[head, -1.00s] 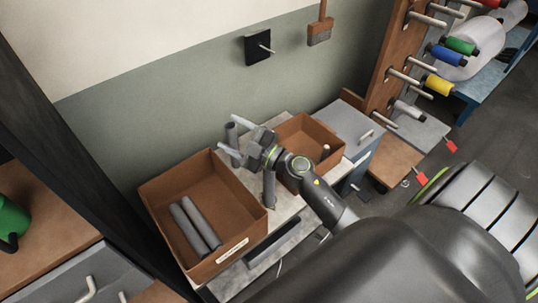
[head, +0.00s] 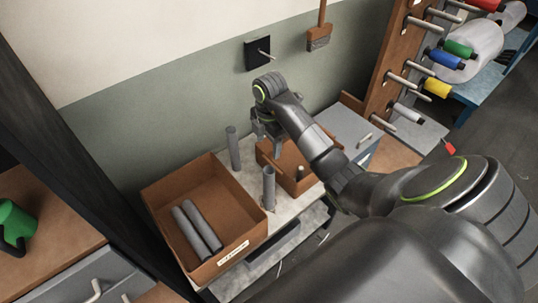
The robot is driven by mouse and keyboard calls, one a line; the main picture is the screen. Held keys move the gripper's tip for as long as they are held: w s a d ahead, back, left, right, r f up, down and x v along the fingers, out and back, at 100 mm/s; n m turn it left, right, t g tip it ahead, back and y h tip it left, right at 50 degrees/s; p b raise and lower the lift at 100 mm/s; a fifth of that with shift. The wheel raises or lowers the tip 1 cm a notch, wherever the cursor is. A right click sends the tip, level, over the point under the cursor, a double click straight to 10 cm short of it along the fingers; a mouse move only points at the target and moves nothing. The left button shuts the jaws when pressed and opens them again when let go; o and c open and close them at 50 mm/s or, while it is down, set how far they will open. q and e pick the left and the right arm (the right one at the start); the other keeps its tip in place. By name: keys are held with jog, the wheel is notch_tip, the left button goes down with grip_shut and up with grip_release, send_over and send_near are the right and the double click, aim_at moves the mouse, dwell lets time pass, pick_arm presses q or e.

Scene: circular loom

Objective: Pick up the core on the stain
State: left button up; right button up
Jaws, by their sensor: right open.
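Two grey cores stand upright on the pale bench top (head: 287,209): one (head: 233,149) at the back beside the large box, the other (head: 268,188) nearer the front. I cannot make out a stain under either core. My right gripper (head: 267,150) points down, open, to the right of the back core and above the left back part of the small box. It is apart from both cores, and its fingers are partly hidden against the box. My left gripper is not in view.
A large cardboard box (head: 165,190) at left holds grey cores (head: 190,235) lying down. A small cardboard box (head: 312,179) stands at right with a pale-topped piece inside. A pegged rack with coloured spools (head: 438,87) is further right. The wall is close behind the bench.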

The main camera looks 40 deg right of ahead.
aim_at(269, 177)
notch_tip(269, 177, down, 14)
jog(key=b, duration=1.3)
jog(key=shift+s+d+r+b, duration=0.1)
jog(key=shift+r+b, duration=0.05)
jog(key=shift+b, duration=0.2)
jog(key=shift+f+b, duration=0.3)
jog(key=shift+f, duration=1.5)
jog(key=c, duration=1.4)
